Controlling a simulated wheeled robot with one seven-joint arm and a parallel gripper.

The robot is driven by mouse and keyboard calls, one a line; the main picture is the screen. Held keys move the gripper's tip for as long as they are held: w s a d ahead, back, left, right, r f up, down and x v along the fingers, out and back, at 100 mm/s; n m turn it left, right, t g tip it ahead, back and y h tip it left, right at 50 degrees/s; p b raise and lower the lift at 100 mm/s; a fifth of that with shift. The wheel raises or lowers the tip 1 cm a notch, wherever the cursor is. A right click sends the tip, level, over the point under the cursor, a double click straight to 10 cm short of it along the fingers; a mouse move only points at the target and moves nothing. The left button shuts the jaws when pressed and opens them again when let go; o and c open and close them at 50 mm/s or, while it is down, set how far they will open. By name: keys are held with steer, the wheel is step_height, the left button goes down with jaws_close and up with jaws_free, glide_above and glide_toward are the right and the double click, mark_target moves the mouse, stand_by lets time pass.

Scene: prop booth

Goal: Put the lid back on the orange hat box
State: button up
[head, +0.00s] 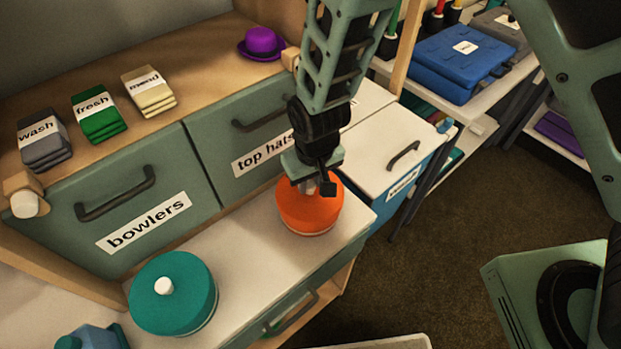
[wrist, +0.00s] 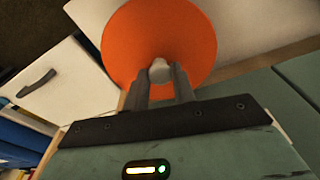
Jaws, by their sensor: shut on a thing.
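The orange hat box (head: 309,213) stands at the right end of the white counter, with its orange lid (head: 325,203) over its top. A thin pale band shows near the bottom of the orange shape. My gripper (head: 311,187) comes down from above and is shut on the lid's white knob. In the wrist view the gripper (wrist: 161,78) has the knob (wrist: 160,70) between its two fingers, and the round orange lid (wrist: 160,30) fills the space beyond. I cannot tell whether the lid is fully seated, as the arm and lid hide the rim.
A teal hat box (head: 173,290) with a white knob stands on the same counter (head: 250,255), to the left. Drawers labelled bowlers (head: 142,222) and top hats (head: 262,153) rise behind. A purple hat (head: 262,43) and cloth stacks (head: 97,113) sit above.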

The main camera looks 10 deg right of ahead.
stand_by(0.4)
steer(key=o, duration=1.5)
steer(key=shift+r+p, duration=3)
steer(key=shift+r, duration=0.5)
jaws_close()
